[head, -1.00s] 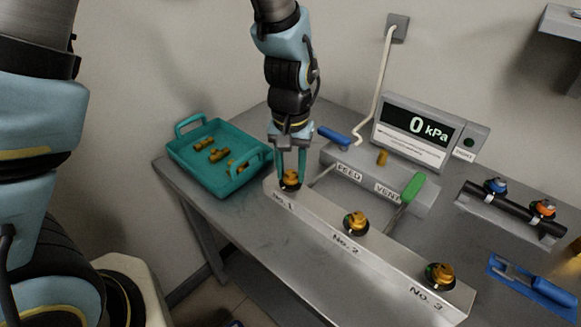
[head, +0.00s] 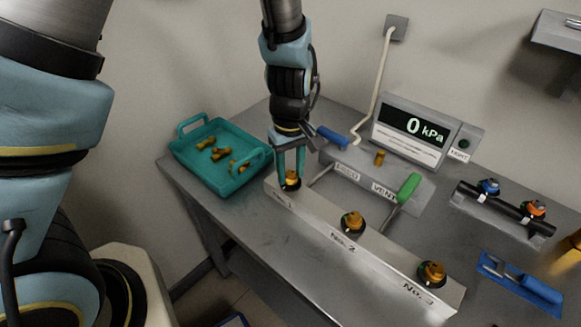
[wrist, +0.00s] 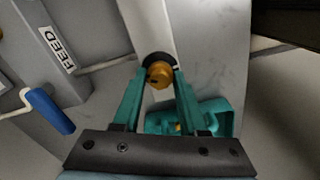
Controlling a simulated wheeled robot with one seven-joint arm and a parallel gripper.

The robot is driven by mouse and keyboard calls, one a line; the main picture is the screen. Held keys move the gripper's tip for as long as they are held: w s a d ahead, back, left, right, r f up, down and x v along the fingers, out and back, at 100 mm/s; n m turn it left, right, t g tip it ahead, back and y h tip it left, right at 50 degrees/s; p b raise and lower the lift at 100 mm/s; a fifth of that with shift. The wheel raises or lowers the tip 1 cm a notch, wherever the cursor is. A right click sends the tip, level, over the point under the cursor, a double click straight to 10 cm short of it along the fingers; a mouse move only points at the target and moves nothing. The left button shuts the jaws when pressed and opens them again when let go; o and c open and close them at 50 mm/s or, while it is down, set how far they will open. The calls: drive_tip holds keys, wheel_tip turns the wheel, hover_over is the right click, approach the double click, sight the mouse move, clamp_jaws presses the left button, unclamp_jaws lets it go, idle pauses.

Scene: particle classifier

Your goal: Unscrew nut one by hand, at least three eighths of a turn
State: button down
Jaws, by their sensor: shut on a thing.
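Nut one (head: 292,179) is a brass-coloured nut on a dark round base at the No. 1 end of the grey block (head: 318,219). My gripper (head: 291,178) points down over it, its two teal fingers on either side of the nut. In the wrist view the fingertips close on the sides of the brass nut (wrist: 159,74), which sits in front of a dark ring. The No. 1 label is partly unreadable in the head view.
Brass nuts No. 2 (head: 352,222) and No. 3 (head: 432,272) stand along the same block. A teal tray (head: 186,158) with brass parts is at left. Behind are the blue feed handle (head: 332,136), green vent handle (head: 409,187) and a gauge (head: 413,128) reading 0 kPa.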

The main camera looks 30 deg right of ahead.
sight(290, 173)
drive_tip(key=shift+a+f, duration=0.1)
idle(0.4)
drive_tip(key=shift+c, duration=2.2)
unclamp_jaws()
wheel_tip(290, 173, up, 11)
drive_tip(key=b, duration=0.1)
drive_tip(key=w+a, duration=1.2)
drive_tip(key=a, duration=0.4)
drive_tip(key=a+r+t, duration=0.1)
drive_tip(key=a, duration=1.7)
drive_tip(key=shift+w+a+r+t, duration=0.2)
drive_tip(key=shift+w+t, duration=0.1)
drive_tip(key=shift+w, duration=0.15)
